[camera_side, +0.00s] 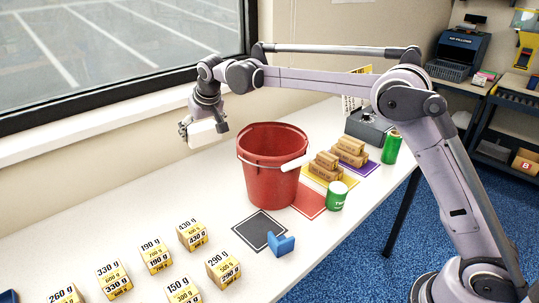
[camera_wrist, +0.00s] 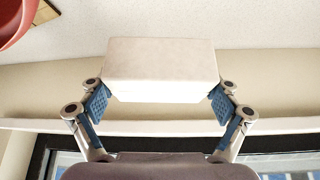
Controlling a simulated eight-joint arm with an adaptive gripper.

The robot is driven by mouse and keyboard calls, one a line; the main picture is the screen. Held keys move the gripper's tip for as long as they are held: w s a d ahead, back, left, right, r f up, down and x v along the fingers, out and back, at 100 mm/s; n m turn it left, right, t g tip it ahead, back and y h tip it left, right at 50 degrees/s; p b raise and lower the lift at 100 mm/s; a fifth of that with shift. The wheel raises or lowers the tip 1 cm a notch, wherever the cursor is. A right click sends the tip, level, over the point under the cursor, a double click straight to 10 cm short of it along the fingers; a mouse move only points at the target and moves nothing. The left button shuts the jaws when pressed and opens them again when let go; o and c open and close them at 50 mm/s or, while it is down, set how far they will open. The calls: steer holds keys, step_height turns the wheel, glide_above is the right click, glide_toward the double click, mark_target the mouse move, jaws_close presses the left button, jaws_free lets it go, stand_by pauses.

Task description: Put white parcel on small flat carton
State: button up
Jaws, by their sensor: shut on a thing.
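My gripper (camera_side: 188,128) is shut on the white parcel (camera_side: 205,132) and holds it up over the back left of the table, near the window wall. In the wrist view the white parcel (camera_wrist: 160,68) sits level between the two blue finger pads of my gripper (camera_wrist: 158,102). The small flat carton cannot be picked out for sure. A brown flat corner (camera_wrist: 45,10) shows beside the red bucket in the wrist view, and I cannot tell whether it is a carton.
A red bucket (camera_side: 268,165) stands mid-table, right of the parcel. Brown cartons (camera_side: 325,165) lie on coloured mats behind it, near green cans (camera_side: 337,196). A dark mat (camera_side: 259,230), a blue holder (camera_side: 281,244) and several weight-marked boxes (camera_side: 192,235) are in front. The back left table is clear.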

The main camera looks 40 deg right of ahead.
steer(key=s+d+m, duration=0.1)
steer(key=s+d, duration=0.2)
steer(key=d, duration=1)
steer(key=s+d+m+h, duration=0.1)
steer(key=s+d, duration=0.2)
steer(key=d, duration=1)
steer(key=s+d+m, duration=0.1)
steer(key=s+d, duration=0.2)
steer(key=d, duration=1)
steer(key=w+a+f, duration=0.2)
steer(key=w+f, duration=0.1)
steer(key=f, duration=0.1)
steer(key=w+a+f, duration=0.2)
steer(key=w+f, duration=0.1)
steer(key=f, duration=0.1)
steer(key=w+a+f, duration=0.3)
steer(key=f, duration=0.1)
steer(key=shift+a, duration=0.1)
steer(key=shift+f, duration=1.95)
steer(key=shift+f, duration=0.1)
steer(key=o, duration=1.1)
